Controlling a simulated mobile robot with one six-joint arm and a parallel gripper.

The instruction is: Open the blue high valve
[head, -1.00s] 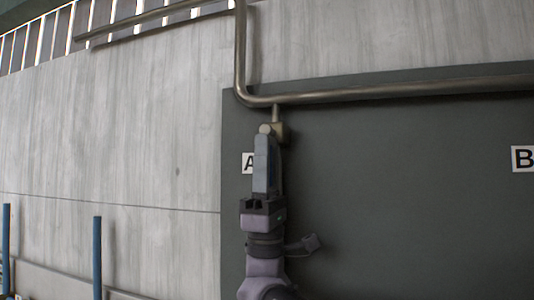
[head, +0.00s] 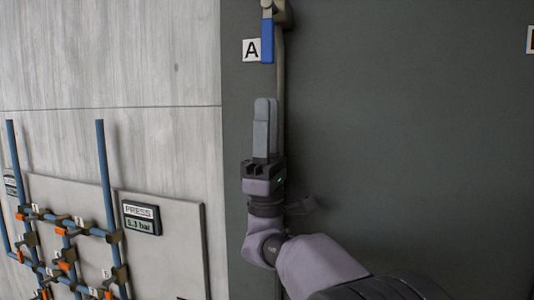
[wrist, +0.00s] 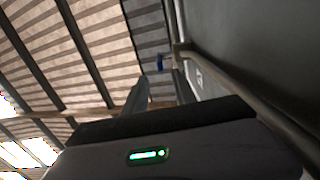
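The blue valve handle (head: 268,42) hangs straight down from its metal valve body (head: 280,12) at the top of the head view, in line with the vertical pipe below. It also shows small in the wrist view (wrist: 157,63), beyond my fingers. My gripper (head: 265,101) points up, with its fingertips below the handle's lower end in the head view. How far it stands out from the wall is hard to tell. In the wrist view my gripper (wrist: 162,75) has its two fingers apart with nothing between them.
A sign "A" (head: 251,50) is left of the handle. A vertical pipe (head: 280,75) runs down the dark panel behind my gripper. At lower left are blue pipes (head: 105,170) with orange-handled valves and a pressure display (head: 142,218). The dark panel to the right is clear.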

